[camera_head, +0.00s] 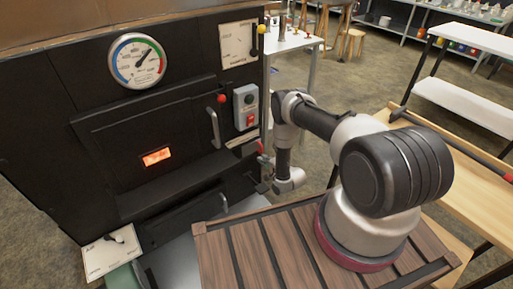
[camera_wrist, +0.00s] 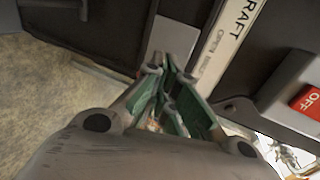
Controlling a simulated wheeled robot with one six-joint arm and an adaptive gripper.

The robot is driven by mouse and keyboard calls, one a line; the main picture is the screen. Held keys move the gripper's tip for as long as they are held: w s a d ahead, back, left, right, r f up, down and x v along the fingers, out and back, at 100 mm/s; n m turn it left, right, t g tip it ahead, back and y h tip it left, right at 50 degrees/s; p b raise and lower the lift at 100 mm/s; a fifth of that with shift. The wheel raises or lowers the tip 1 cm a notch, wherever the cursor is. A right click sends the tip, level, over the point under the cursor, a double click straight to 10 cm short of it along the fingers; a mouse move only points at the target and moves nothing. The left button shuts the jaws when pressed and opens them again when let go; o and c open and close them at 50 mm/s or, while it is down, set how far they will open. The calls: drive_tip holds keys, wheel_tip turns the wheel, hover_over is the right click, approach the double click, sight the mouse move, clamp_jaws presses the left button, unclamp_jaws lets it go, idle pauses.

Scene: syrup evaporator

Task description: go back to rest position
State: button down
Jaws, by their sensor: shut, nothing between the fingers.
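My gripper (camera_wrist: 165,80) is in the wrist view with its green-lined fingers together at the tips and nothing between them. The fingertips are in front of the dark front of the evaporator (camera_wrist: 105,25), near a white draft label (camera_wrist: 232,35). I cannot tell whether they touch anything. In the head view my arm reaches from its base over to the right side of the evaporator front (camera_head: 90,95), with the forearm bent down; the fingers are too small to make out there.
A grey switch box (camera_head: 246,106) with a red OFF button (camera_wrist: 308,101) is close to my gripper. A door handle (camera_head: 214,128), a round gauge (camera_head: 137,61) and a glowing window (camera_head: 157,157) are on the evaporator. A wooden bench (camera_head: 475,185) stands at right.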

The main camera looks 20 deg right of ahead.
drive_tip(key=s+d+f+n+g+h, duration=0.2)
drive_tip(key=s+f+n+g, duration=0.4)
drive_tip(key=s+f, duration=0.5)
drive_tip(key=s+d+r+n+g+h, duration=0.1)
drive_tip(key=s+d+r+g, duration=0.1)
drive_tip(key=s+g, duration=0.2)
drive_tip(key=s+d+r+n+g+h, duration=0.1)
drive_tip(key=s+r+n+g, duration=0.1)
drive_tip(key=r, duration=1.2)
drive_tip(key=s+d+r+n+g, duration=0.2)
drive_tip(key=s+r, duration=0.1)
drive_tip(key=r, duration=1)
drive_tip(key=s+d+r+n+g+h, duration=0.1)
drive_tip(key=s+r+n+g, duration=0.1)
drive_tip(key=r, duration=1.2)
drive_tip(key=s+r+t, duration=0.2)
drive_tip(key=s+r, duration=0.4)
drive_tip(key=r, duration=0.5)
drive_tip(key=s+a+r+n+t, duration=0.1)
drive_tip(key=s+r+t, duration=0.1)
drive_tip(key=s+r, duration=0.5)
drive_tip(key=s+a+r+t, duration=0.1)
drive_tip(key=s+r, duration=0.6)
drive_tip(key=r, duration=0.9)
drive_tip(key=shift+t, duration=0.8)
